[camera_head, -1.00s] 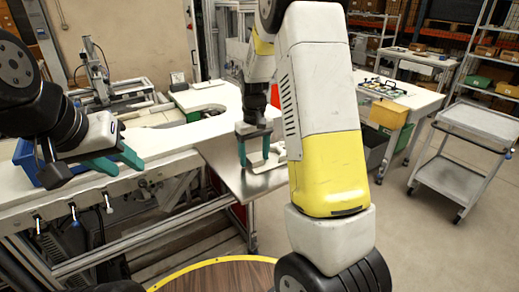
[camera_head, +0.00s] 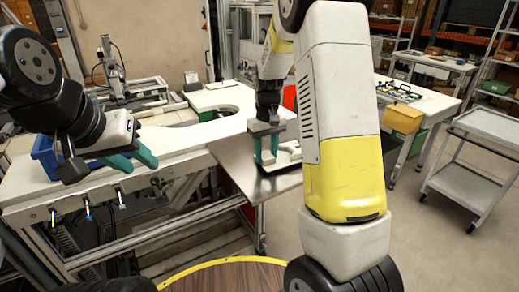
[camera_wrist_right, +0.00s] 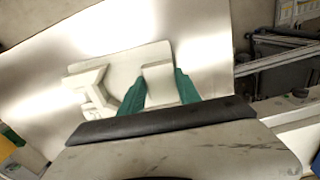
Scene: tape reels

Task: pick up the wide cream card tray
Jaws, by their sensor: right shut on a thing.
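The cream card tray (camera_wrist_right: 118,68) lies on a shiny metal sheet in the right wrist view, with raised cream parts on it. My right gripper (camera_wrist_right: 161,88) has its green fingers on either side of one upright cream part and is shut on it. In the head view the right gripper (camera_head: 267,158) reaches down to the tray (camera_head: 289,155), which is partly hidden behind my right arm. The tray appears to rest on the sheet. My left gripper (camera_head: 134,160) is empty, its green fingers apart, above the left part of the white bench.
The metal sheet (camera_head: 240,165) projects from the white bench (camera_head: 180,145). A blue bin (camera_head: 45,157) stands behind my left arm. A side table with a yellow bin (camera_head: 403,118) and a grey cart (camera_head: 470,165) stand at right, with open floor between.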

